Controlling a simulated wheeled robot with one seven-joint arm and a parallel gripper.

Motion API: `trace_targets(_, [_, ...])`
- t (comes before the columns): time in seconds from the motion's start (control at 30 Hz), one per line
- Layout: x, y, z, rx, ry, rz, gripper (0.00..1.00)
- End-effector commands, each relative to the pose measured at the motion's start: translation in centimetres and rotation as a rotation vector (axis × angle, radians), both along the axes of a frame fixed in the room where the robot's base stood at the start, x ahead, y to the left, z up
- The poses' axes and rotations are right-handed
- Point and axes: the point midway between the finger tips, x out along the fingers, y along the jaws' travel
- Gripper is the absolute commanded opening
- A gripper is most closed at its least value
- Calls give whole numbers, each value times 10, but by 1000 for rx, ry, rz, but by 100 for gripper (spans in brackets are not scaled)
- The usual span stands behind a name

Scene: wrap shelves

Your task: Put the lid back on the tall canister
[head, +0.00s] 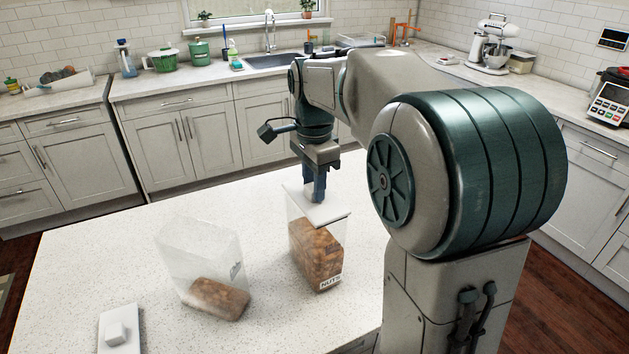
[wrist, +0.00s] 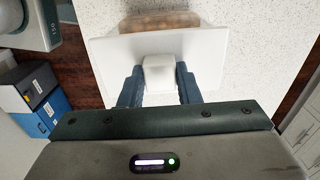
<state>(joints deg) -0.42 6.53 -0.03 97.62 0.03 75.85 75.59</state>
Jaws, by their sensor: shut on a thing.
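A clear canister (head: 318,258) labelled NUTS, largely full of brown nuts, stands upright on the white speckled counter. My gripper (head: 316,193) is directly above it, pointing down and shut on the knob of a flat white lid (head: 322,214). The lid covers the canister's top and overhangs its rim; I cannot tell whether it is seated. In the wrist view, the fingers (wrist: 160,84) flank the lid's white knob (wrist: 160,72), and nuts (wrist: 150,22) show past the lid's far edge. A second clear canister (head: 200,250), open on top with a low brown fill, stands to the left.
Another white lid (head: 119,331) with a square knob lies at the counter's front left. The counter (head: 110,255) is clear between that lid and the canisters. A sink (head: 275,61) and a stand mixer (head: 492,45) are on the far counters.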

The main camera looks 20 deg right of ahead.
Motion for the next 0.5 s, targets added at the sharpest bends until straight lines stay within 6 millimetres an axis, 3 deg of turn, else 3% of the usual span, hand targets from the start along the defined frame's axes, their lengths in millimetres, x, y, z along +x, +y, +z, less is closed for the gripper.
trace_targets(0.5, [0,0,-4,0,0,0,6])
